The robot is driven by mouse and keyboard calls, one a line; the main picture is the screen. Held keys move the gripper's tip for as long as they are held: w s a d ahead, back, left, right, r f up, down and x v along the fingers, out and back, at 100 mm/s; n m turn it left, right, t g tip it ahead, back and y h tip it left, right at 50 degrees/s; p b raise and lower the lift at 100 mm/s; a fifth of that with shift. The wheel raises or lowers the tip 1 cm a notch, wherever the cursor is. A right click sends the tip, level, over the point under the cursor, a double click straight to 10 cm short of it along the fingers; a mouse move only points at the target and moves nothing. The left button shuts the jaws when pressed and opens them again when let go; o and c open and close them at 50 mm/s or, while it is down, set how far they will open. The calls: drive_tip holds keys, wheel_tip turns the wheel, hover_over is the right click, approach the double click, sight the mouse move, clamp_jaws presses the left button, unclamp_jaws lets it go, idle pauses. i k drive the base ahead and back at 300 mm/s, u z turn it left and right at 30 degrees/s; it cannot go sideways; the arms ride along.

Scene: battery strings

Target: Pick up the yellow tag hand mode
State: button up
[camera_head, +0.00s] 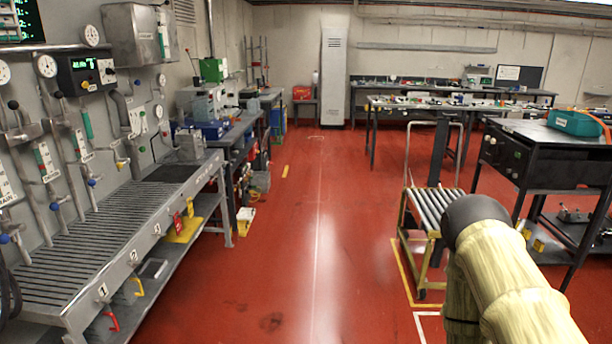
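I cannot tell for sure which thing is the yellow tag. A small yellow piece (122,163) also shows on the wall fittings above the bench. A larger yellow object (184,229) sits on the shelf under the bench's far end. My gripper is not in view. Only part of my arm shows at the lower right, far from the bench.
The red floor (270,250) is clear between the bench and a roller cart (432,208) on the right. A dark table (560,135) with a teal box (576,122) stands at the right. More workbenches line the back.

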sight(190, 208)
drive_tip(key=u, duration=0.1)
drive_tip(key=i, duration=1.65)
drive_tip(key=u, duration=1.1)
drive_tip(key=i, duration=1.15)
drive_tip(key=u, duration=0.6)
